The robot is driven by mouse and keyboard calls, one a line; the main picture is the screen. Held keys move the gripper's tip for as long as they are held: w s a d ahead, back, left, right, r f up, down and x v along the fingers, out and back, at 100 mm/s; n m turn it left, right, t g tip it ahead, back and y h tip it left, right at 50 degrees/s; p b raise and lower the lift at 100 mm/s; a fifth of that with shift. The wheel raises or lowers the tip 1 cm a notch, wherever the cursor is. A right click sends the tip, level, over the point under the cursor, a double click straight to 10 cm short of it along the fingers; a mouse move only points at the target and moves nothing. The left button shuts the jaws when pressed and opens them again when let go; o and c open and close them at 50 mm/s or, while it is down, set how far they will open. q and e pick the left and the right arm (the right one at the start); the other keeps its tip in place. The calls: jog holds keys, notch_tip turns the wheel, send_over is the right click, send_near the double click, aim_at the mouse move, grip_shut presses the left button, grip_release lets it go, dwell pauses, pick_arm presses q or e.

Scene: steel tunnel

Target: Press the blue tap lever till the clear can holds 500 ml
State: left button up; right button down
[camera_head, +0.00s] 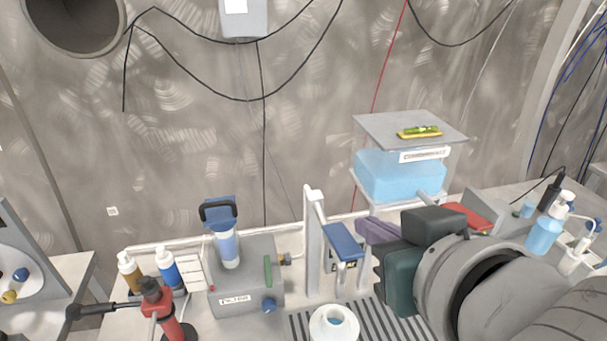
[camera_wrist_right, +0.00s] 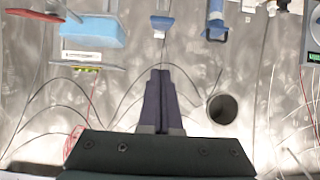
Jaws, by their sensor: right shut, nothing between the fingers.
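The blue tap lever (camera_head: 345,240) sits on a white post (camera_head: 313,225) over the drain grate. It also shows in the right wrist view (camera_wrist_right: 162,22). A round, pale-rimmed vessel (camera_head: 318,326), likely the can, stands below the spout on the grate. Some blue shows inside it; its level and markings cannot be read. My right gripper (camera_head: 362,226) has dark purple fingers, shut and empty, just right of the lever in the head view. In the right wrist view its fingertips (camera_wrist_right: 160,72) are together, with a visible gap to the lever. My left gripper is not in view.
A clear tank (camera_head: 400,175) of blue liquid stands behind my right gripper, with a yellow-green level on its lid. A grey box with a blue-topped cylinder (camera_head: 228,250) stands left of the tap. Bottles (camera_head: 545,232) stand at the right; a red tool (camera_head: 170,318) is front left.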

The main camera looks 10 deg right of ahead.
send_over(353, 260)
jog(key=w, duration=0.2)
jog(key=f, duration=0.3)
jog(key=shift+s, duration=0.25)
jog(key=f, duration=0.1)
jog(key=s+f, duration=0.1)
jog(key=shift+a+f, duration=0.1)
jog(key=shift+f, duration=0.2)
jog(key=shift+s+f, duration=0.1)
jog(key=shift+f, duration=0.5)
jog(key=f+b, duration=0.1)
jog(key=b, duration=0.1)
jog(key=s+f+t+b, duration=0.1)
jog(key=b, duration=0.1)
jog(key=shift+f+b, duration=0.15)
jog(key=shift+b, duration=0.25)
dwell(2.9)
